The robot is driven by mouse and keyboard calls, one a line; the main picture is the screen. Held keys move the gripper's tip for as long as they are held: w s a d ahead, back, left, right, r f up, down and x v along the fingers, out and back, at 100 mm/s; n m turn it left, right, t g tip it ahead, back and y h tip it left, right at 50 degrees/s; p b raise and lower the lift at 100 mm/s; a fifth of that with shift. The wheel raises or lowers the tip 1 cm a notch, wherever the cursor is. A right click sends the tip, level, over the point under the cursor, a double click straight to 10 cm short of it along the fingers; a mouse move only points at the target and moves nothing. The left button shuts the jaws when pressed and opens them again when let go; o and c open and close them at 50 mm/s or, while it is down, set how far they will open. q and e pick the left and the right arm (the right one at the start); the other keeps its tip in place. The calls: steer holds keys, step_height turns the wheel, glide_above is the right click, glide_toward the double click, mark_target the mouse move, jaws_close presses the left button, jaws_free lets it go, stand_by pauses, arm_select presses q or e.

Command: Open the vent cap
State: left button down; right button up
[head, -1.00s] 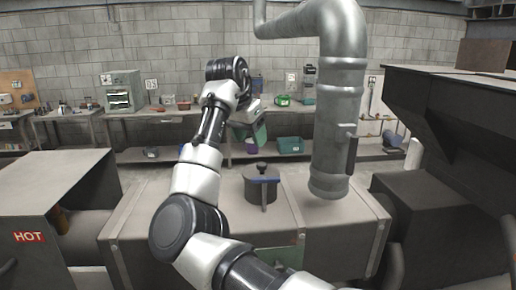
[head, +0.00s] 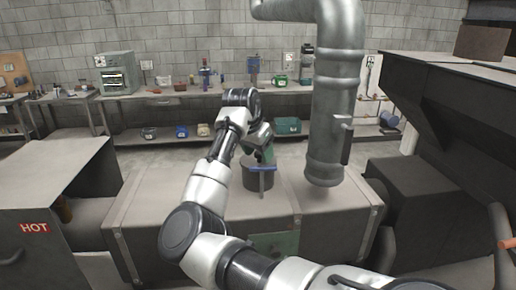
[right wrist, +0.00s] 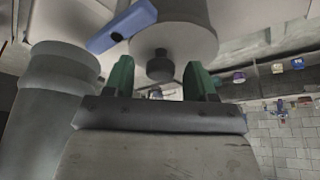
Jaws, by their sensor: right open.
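The vent cap is a dark round cap (head: 257,180) on top of the long grey metal box, with a blue bar (head: 263,168) across its front. My right gripper (head: 265,155), with green fingers, is right at the top of the cap and hides its knob in the head view. In the right wrist view, the cap's dark knob (right wrist: 160,67) shows between the two spread green fingers (right wrist: 159,78), with gaps on both sides. The blue bar (right wrist: 121,26) is up and left of the knob there. The right gripper is open and holds nothing. My left gripper is not in view.
A thick vertical grey pipe (head: 333,110) stands close to the right of the cap. A dark hopper (head: 450,120) fills the right side. A grey box marked HOT (head: 60,180) is at left. A workbench (head: 180,92) with small items runs along the back wall.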

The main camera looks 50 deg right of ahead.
jaws_close()
steer(key=p, duration=0.1)
steer(key=r+p, duration=0.1)
steer(key=p, duration=0.1)
steer(key=shift+w+d+r+g+y, duration=0.2)
steer(key=shift+r+g+y, duration=0.1)
steer(key=shift+g, duration=0.1)
steer(key=shift+w+d+r+g+y+p, duration=0.1)
steer(key=shift+w+d+g+y+p, duration=0.1)
steer(key=shift+g+y+p, duration=0.1)
steer(key=shift+w+d, duration=0.15)
steer(key=shift+d, duration=0.05)
steer(key=shift+w+d+r+n+g+y, duration=0.3)
steer(key=shift+g+y, duration=0.2)
steer(key=shift+g, duration=0.2)
steer(key=shift+w+d+r+g+y, duration=0.25)
steer(key=shift+w+r+g+y, duration=0.2)
steer(key=shift+g+y, duration=0.2)
